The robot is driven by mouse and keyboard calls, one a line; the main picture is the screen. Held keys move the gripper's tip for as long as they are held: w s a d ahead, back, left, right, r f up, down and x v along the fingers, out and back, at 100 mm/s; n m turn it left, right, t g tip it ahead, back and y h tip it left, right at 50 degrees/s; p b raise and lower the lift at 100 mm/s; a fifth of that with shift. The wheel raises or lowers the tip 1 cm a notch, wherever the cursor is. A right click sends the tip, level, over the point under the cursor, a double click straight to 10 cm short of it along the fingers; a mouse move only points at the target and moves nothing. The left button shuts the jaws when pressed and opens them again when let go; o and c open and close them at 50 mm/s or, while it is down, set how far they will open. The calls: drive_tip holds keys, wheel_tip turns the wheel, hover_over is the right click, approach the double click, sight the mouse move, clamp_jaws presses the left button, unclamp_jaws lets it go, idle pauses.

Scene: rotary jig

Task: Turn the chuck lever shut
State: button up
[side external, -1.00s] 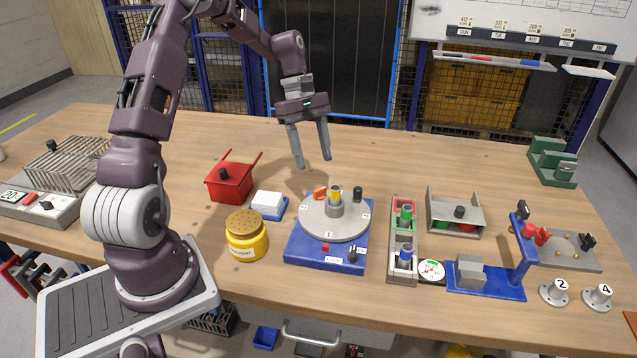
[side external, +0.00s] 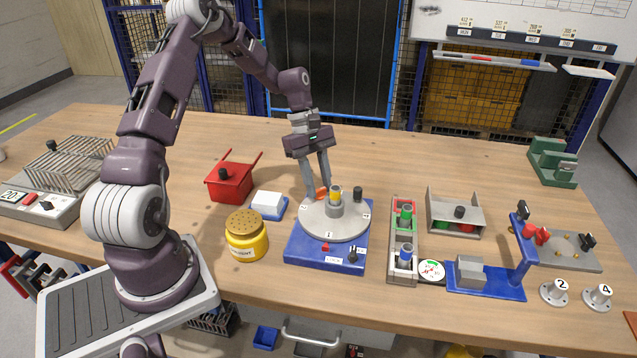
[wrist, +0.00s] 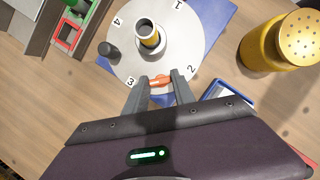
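The rotary jig has a blue base (side external: 300,248) and a round grey numbered disc (side external: 322,229). A grey chuck (side external: 334,209) with a yellow part (side external: 335,190) in it stands on the disc. The orange chuck lever (wrist: 160,81) sticks out from the chuck toward my gripper in the wrist view; it also shows in the side view (side external: 321,193). My gripper (wrist: 158,80) points down at the disc's far side, its two fingers apart with the lever between them. I cannot tell whether either finger touches the lever.
A black knob (side external: 357,194) stands on the disc near the chuck. A yellow jar (side external: 246,238), a white block on a blue tray (side external: 268,204) and a red box (side external: 230,184) are to the left. A rack with green and blue parts (side external: 393,250) stands to the right.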

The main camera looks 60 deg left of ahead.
clamp_jaws()
drive_tip(key=m+g, duration=0.1)
drive_tip(key=m, duration=0.3)
drive_tip(key=shift+w+m+g+y, duration=0.2)
drive_tip(key=shift+m+g+y, duration=0.1)
drive_tip(key=shift+m+g, duration=0.1)
drive_tip(key=m+g+y, duration=0.1)
drive_tip(key=m, duration=0.3)
drive_tip(key=shift+m, duration=0.3)
drive_tip(key=m+g+y, duration=0.1)
drive_tip(key=m, duration=0.3)
drive_tip(key=shift+w+d, duration=0.1)
drive_tip(key=shift+d, duration=0.1)
drive_tip(key=shift+m+g+y, duration=0.3)
drive_tip(key=shift+m+y, duration=0.7)
drive_tip(key=shift+m, duration=1.2)
drive_tip(key=shift+d, duration=0.1)
drive_tip(key=o, duration=1.1)
unclamp_jaws()
